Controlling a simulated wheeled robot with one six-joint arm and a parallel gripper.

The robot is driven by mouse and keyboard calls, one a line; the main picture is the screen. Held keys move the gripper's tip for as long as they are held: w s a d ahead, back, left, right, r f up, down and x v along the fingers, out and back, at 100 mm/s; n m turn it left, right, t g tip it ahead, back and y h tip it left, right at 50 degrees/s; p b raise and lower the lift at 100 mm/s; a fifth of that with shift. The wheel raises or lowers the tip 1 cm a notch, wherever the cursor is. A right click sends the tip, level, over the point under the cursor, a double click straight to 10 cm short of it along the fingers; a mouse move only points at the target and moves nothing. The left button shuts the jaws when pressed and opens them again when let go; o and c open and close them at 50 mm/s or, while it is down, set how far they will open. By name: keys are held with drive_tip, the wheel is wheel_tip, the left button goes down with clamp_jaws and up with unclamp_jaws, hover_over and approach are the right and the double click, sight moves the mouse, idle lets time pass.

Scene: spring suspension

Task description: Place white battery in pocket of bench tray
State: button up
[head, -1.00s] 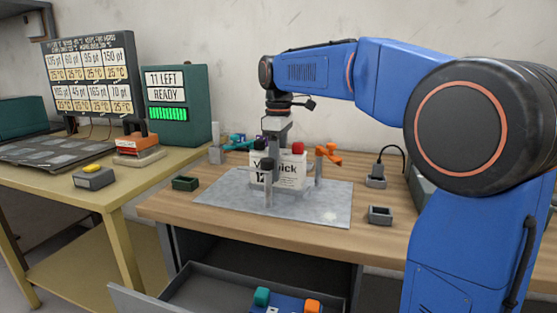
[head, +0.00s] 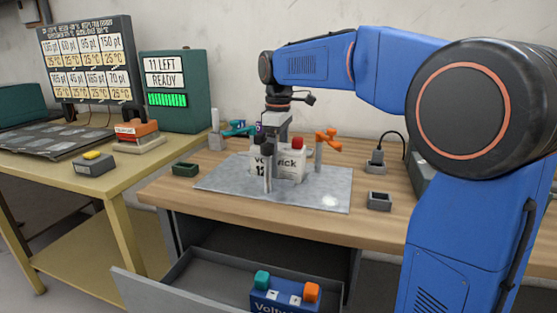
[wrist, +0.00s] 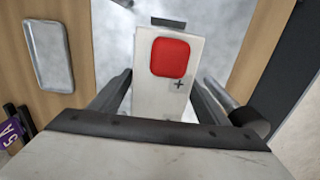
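The white battery (head: 290,166) has a red terminal and black lettering. It stands upright over the grey metal bench tray (head: 325,197), behind a black-capped post (head: 268,175). I cannot tell whether its base touches the tray; the pocket is hidden. My gripper (head: 275,140) comes down from above at the battery's left part. In the wrist view the battery's top (wrist: 165,95), with red terminal and plus sign, sits between the two dark fingers of my gripper (wrist: 165,95). The fingers are shut on its sides.
An orange clamp (head: 327,138) stands behind the tray, a teal one (head: 240,128) at back left. Small boxes flank the tray, green left (head: 185,169), grey right (head: 379,201). Below, an open drawer (head: 190,290) holds a blue battery (head: 285,298). A side table (head: 130,173) stands left.

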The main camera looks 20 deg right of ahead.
sight(279, 146)
wheel_tip(279, 146, up, 12)
drive_tip(key=shift+r, duration=0.1)
idle(0.5)
drive_tip(key=shift+s, duration=0.1)
